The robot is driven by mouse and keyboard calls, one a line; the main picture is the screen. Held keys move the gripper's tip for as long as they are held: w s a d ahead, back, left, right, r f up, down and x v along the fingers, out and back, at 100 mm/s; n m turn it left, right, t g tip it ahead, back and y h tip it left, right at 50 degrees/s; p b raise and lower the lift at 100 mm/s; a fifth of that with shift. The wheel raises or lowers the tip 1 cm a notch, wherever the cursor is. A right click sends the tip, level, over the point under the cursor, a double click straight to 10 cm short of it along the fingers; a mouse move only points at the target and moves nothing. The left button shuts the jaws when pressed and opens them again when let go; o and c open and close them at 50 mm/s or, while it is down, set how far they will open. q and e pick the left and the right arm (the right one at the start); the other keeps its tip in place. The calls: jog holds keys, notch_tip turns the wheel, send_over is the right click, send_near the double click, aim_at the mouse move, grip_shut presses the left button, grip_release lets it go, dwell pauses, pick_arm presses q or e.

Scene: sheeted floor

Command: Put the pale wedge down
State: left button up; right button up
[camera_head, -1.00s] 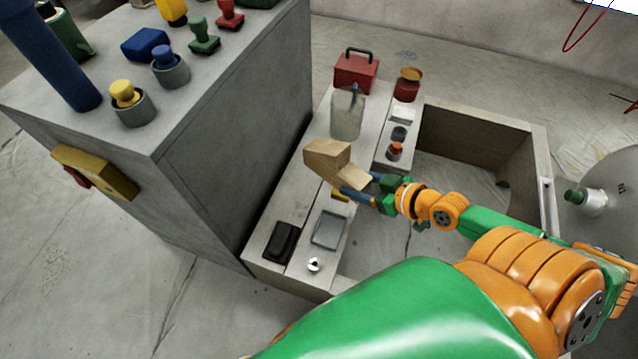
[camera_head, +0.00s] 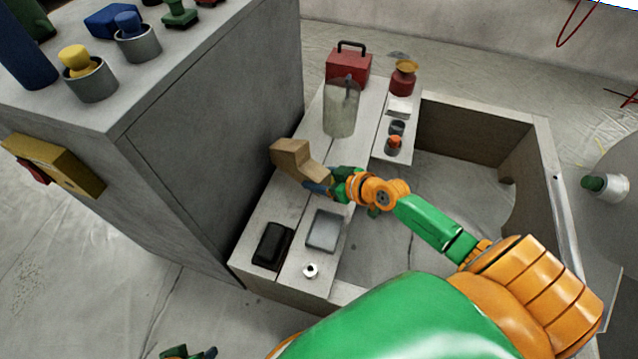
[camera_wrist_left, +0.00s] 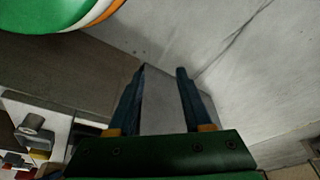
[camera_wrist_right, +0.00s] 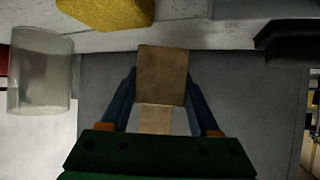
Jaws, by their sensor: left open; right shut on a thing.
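The pale wedge (camera_head: 293,157) is a light brown wooden block over the left part of the low bench, beside the grey cabinet. My right gripper (camera_head: 320,188) is shut on it from the right; in the right wrist view the wedge (camera_wrist_right: 161,75) sits between both fingers (camera_wrist_right: 160,98). I cannot tell whether its underside touches the bench. My left gripper (camera_head: 188,352) shows only partly at the bottom edge of the head view. In the left wrist view its fingers (camera_wrist_left: 158,74) are apart, with nothing between them.
The bench (camera_head: 288,205) carries a clear jar (camera_head: 341,108) and red box (camera_head: 348,66) behind the wedge, with a grey tray (camera_head: 323,231) and black tray (camera_head: 272,245) in front. The tall grey cabinet (camera_head: 215,150) stands close on the left. Bare planks lie between wedge and trays.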

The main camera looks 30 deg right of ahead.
pick_arm(q)
jog(key=shift+v, duration=0.85)
pick_arm(e)
jog(key=shift+f, duration=0.45)
pick_arm(q)
jog(key=shift+w, duration=0.1)
pick_arm(e)
jog(key=shift+f+b, duration=0.45)
jog(key=shift+b, duration=0.1)
jog(key=o, duration=1.4)
pick_arm(q)
jog(key=w+r+t, duration=0.2)
jog(key=shift+w+d, duration=0.35)
jog(key=shift+f, duration=0.1)
